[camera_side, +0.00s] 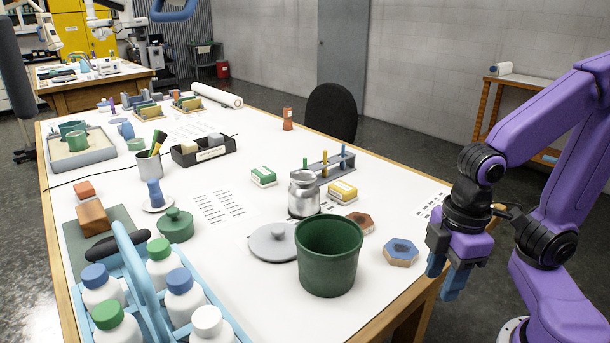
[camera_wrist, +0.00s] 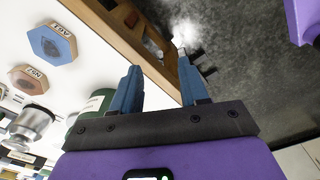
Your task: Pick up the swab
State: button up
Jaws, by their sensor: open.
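I cannot make out a swab for certain in either view. A grey cup (camera_side: 149,168) on the table holds a few thin upright tools, too small to identify. My gripper (camera_side: 445,274) hangs at the right, beside the table's right edge. Its blue fingers point down, apart and empty. In the wrist view, my gripper (camera_wrist: 158,68) shows a clear gap between the fingers, with the table edge and dark floor beyond.
A blue-topped hexagonal block (camera_side: 401,254) is the nearest object to my gripper. A green pot (camera_side: 328,258), grey lid (camera_side: 273,243), metal can (camera_side: 304,195) and tube rack (camera_side: 330,168) stand left of it. A blue bottle carrier (camera_side: 150,270) fills the front left.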

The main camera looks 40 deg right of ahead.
jog(key=w+a+r+m, duration=0.1)
jog(key=w, duration=0.4)
jog(key=w+a+r+m+t, duration=0.1)
jog(key=w+a+r, duration=0.1)
jog(key=w, duration=0.3)
jog(key=w+a+r+m, duration=0.1)
jog(key=w+m, duration=0.1)
jog(key=w, duration=0.3)
jog(key=shift+w+a+r+t, duration=0.25)
jog(key=shift+a+t, duration=0.05)
jog(key=shift+a, duration=0.05)
jog(key=w+d+r+m+t+h, duration=0.1)
jog(key=w+d+r+m, duration=0.1)
jog(key=w, duration=0.6)
jog(key=w+d+r+m+t, duration=0.1)
jog(key=w+d+r+m, duration=0.15)
jog(key=w, duration=0.45)
jog(key=w+d+r+m+t+h, duration=0.1)
jog(key=w+d+r+m, duration=0.15)
jog(key=w, duration=0.55)
jog(key=m+h, duration=0.1)
jog(key=m, duration=0.3)
send_over(305, 159)
jog(key=s+a, duration=0.1)
jog(key=s, duration=0.2)
notch_tip(305, 159, down, 9)
jog(key=shift+t, duration=0.3)
jog(key=shift+x, duration=2.6)
jog(key=shift+a, duration=0.15)
grip_shut()
